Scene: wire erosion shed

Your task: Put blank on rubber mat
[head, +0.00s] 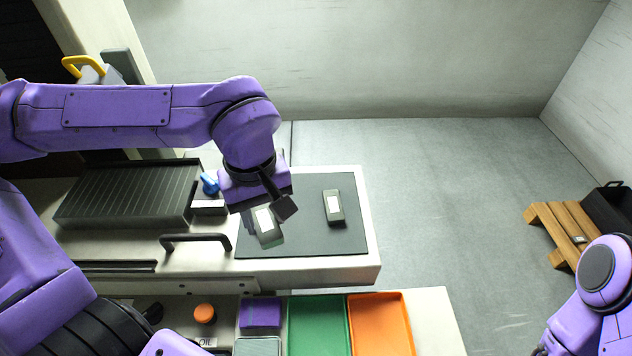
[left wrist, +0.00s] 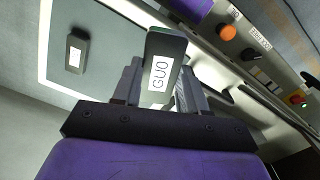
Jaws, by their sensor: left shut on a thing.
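The blank, a dark green-grey block with a white label (head: 265,222), is between the fingers of my left gripper (head: 268,208). I cannot tell whether the blank touches the mat. A similar labelled dark block (head: 334,207) lies on the mat to the right. My right gripper is not in view.
A black ribbed tray (head: 125,195) and a blue item (head: 210,183) are left of the mat. A black handle (head: 195,239) is on the bench front. Green (head: 318,325) and orange (head: 380,325) trays lie nearer. A wooden pallet (head: 552,225) stands far right.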

